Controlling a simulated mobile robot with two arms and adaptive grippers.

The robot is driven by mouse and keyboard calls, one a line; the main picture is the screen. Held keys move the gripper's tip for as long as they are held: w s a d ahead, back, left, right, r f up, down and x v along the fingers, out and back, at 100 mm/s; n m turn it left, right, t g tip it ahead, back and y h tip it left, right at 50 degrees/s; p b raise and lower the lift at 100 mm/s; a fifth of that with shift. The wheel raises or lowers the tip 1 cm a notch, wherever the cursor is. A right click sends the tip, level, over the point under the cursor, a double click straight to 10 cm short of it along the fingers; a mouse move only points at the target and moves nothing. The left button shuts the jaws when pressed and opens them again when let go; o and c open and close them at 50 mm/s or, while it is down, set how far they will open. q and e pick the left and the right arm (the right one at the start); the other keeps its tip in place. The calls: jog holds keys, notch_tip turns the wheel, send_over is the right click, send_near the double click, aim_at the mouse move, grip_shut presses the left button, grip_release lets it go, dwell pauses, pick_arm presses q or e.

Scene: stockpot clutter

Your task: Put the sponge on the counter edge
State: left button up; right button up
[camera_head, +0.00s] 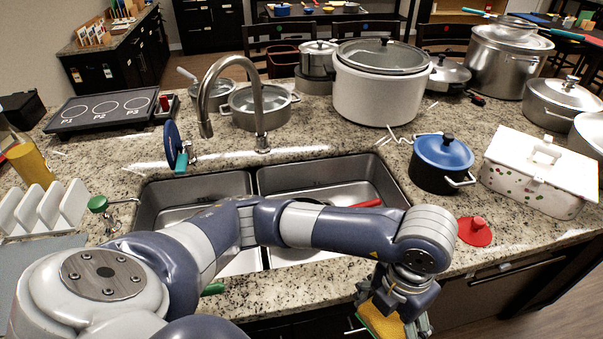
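The yellow sponge (379,322) is at the bottom of the head view, right of centre, in my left gripper (392,316). The fingers are around it and appear shut on it; part of the sponge is hidden by the gripper and the bottom of the picture. The speckled granite counter (300,285) has its front edge running behind the gripper. The sponge appears in front of that edge; its height relative to the countertop is hard to tell. My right gripper is not in view.
A double sink (195,187) lies behind my arm, with a faucet (262,120). A blue-lidded pot (441,162), a red lid (475,231) and a white box (540,170) stand to the right. A white dish rack (45,210) and several pots line the counter.

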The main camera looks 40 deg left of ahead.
pick_arm(q)
jog(key=shift+w, duration=0.1)
jog(key=w+a+p, duration=0.2)
jog(key=w, duration=0.2)
jog(key=w+a+f+p, duration=0.1)
jog(key=w+a+p, duration=0.1)
jog(key=w, duration=0.3)
jog(key=w+a+p, duration=0.1)
jog(key=w+a, duration=0.2)
jog(key=w, duration=0.2)
jog(key=shift+f+p, duration=0.2)
jog(key=shift+p, duration=0.2)
notch_tip(320, 180, down, 3)
jog(key=shift+a+f+p, duration=0.1)
jog(key=shift+p, duration=0.95)
jog(key=shift+f, duration=0.25)
jog(key=shift+f+b, duration=0.2)
jog(key=shift+b, duration=0.1)
jog(key=o, duration=1)
jog(key=shift+c, duration=0.2)
